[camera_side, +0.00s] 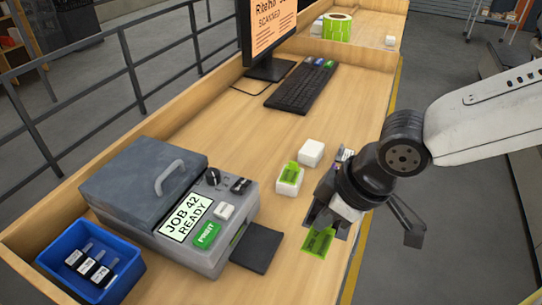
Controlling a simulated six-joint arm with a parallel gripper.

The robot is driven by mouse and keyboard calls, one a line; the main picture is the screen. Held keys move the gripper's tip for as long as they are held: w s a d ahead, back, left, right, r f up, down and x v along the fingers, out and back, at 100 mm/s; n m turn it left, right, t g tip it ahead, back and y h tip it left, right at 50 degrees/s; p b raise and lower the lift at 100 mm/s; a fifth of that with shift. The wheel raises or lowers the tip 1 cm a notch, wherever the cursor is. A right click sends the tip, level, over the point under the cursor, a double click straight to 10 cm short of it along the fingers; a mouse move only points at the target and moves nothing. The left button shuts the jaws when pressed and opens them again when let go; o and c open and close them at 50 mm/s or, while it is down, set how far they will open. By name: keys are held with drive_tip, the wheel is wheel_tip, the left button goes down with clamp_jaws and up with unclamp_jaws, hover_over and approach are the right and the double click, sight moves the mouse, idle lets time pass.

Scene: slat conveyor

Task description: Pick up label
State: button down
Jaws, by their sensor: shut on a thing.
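A bright green label (318,243) shows right at the tips of my gripper (322,222), over the front right of the wooden bench. My gripper points down and is shut on the label; its fingers hide the label's upper edge. I cannot tell whether the label is clear of the bench top. A second green label (291,171) lies on a white block (289,186) to the left of my gripper.
A bare white block (311,152) stands behind the labelled one. A grey printer (215,239) with a dark outfeed plate (257,248) is at left, beside a blue bin (122,272). A keyboard (300,86), monitor and green label roll (337,28) are farther back.

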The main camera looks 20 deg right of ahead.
drive_tip(key=shift+s+d+r, duration=0.25)
drive_tip(key=shift+s+d, duration=0.15)
drive_tip(key=shift+s, duration=0.15)
drive_tip(key=shift+s+d+r, duration=0.25)
drive_tip(key=shift+s+d, duration=0.1)
drive_tip(key=shift+s, duration=0.15)
drive_tip(key=shift+w, duration=0.55)
drive_tip(key=w+d, duration=0.2)
drive_tip(key=w, duration=0.7)
drive_tip(key=w+d, duration=0.2)
drive_tip(key=w, duration=0.7)
drive_tip(key=w+d+f, duration=0.1)
drive_tip(key=w+d, duration=0.2)
drive_tip(key=w, duration=0.1)
drive_tip(key=w+d+f, duration=0.1)
drive_tip(key=w+d, duration=0.2)
drive_tip(key=w, duration=0.1)
drive_tip(key=w+d+f, duration=0.1)
drive_tip(key=w+d, duration=0.3)
drive_tip(key=w, duration=0.1)
drive_tip(key=shift+w+f, duration=0.1)
drive_tip(key=shift+f, duration=0.15)
drive_tip(key=shift+a+f, duration=0.1)
drive_tip(key=shift+f, duration=0.05)
drive_tip(key=shift+f, duration=2.95)
